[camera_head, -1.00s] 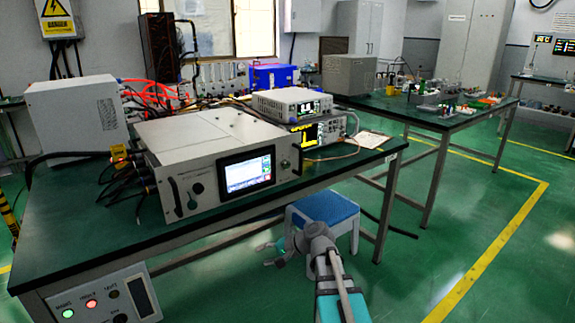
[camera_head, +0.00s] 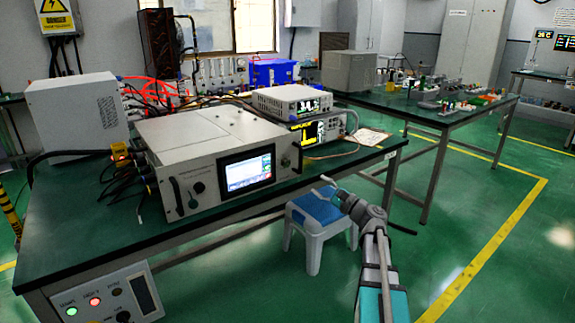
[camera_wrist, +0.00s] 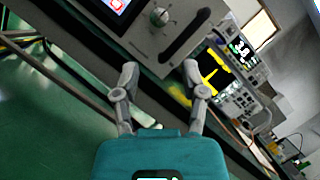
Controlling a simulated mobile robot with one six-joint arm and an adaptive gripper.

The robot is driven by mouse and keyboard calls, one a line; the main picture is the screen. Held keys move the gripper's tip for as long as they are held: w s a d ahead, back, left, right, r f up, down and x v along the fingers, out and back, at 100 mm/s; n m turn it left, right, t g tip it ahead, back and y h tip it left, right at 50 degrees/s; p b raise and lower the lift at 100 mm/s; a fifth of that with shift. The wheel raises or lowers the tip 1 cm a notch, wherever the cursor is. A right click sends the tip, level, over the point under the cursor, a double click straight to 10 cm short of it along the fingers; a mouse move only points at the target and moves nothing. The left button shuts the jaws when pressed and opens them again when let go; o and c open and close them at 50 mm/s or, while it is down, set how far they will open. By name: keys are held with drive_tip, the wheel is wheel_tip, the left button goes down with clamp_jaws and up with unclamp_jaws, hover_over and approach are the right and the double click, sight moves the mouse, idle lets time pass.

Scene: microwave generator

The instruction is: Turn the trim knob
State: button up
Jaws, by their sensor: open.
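The generator (camera_head: 215,135) is a light grey box with a lit screen, standing on the green-topped bench. A small round knob (camera_head: 285,162) sits on its front panel, right of the screen; it also shows in the wrist view (camera_wrist: 158,16), near the top. A dark knob (camera_head: 198,187) is left of the screen. No label is readable, so I cannot tell which is the trim knob. My gripper (camera_head: 326,187) is open and empty, in front of the bench and right of the generator. In the wrist view its fingers (camera_wrist: 160,68) are spread below the knob, apart from it.
A dark handle (camera_wrist: 186,40) stands out beside the knob. Stacked instruments (camera_head: 318,132) are right of the generator. A blue-topped stool (camera_head: 312,238) is below my gripper. A panel with lights (camera_head: 105,300) hangs under the bench's front left. Open floor lies to the right.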

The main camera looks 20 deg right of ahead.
sight(288, 165)
drive_tip(key=shift+w, duration=0.1)
drive_tip(key=p+x, duration=0.3)
drive_tip(key=x, duration=1)
drive_tip(key=shift+w+a+p, duration=0.25)
drive_tip(key=shift+p, duration=0.1)
clamp_jaws()
